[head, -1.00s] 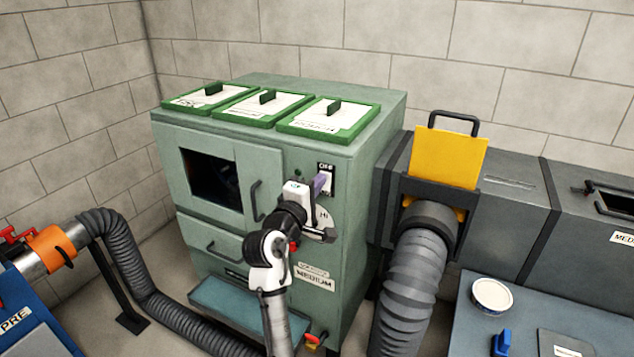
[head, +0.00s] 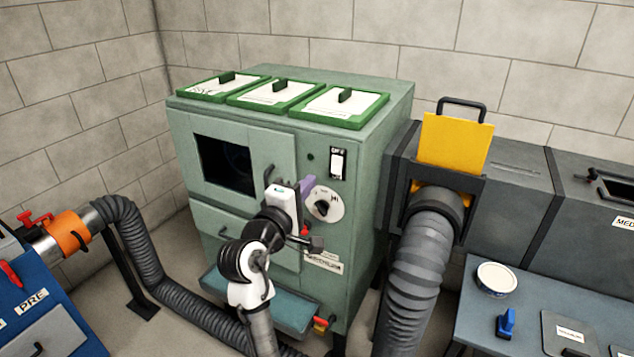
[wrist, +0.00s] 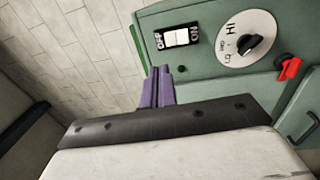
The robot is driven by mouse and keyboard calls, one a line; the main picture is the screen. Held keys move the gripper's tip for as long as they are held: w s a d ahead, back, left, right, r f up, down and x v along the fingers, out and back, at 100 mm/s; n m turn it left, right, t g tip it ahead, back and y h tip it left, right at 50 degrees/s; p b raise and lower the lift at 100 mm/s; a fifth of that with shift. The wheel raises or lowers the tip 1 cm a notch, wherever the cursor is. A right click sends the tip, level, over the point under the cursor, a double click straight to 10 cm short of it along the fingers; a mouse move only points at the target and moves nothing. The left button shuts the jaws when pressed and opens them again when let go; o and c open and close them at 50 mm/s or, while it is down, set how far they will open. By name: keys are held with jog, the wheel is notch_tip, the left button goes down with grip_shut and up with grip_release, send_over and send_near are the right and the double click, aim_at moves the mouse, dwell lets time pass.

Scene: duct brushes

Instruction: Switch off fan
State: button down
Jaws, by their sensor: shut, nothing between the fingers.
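The green cabinet (head: 365,150) has a white rocker switch (head: 338,163) on a black plate near the top right of its front. In the wrist view the switch (wrist: 177,38) sits between OFF on the left and ON on the right; I cannot tell for sure which side is pressed. My gripper (head: 306,186) is shut and empty, its purple fingers below and left of the switch in the head view. In the wrist view the shut fingers (wrist: 158,84) stand apart from the switch, below and left of it.
A black dial (head: 323,207) on a white disc is below the switch, near my fingers. A small dark indicator (head: 310,157) is left of the switch. A red knob (wrist: 288,68) and door handle (head: 268,174) also protrude. A ribbed hose (head: 415,265) stands right of the cabinet.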

jog(key=shift+s+a+r, duration=0.15)
jog(key=shift+s+a, duration=0.2)
jog(key=shift+s, duration=0.25)
jog(key=shift+s+a+r, duration=0.1)
jog(key=shift+s+a, duration=0.25)
jog(key=shift+s, duration=0.25)
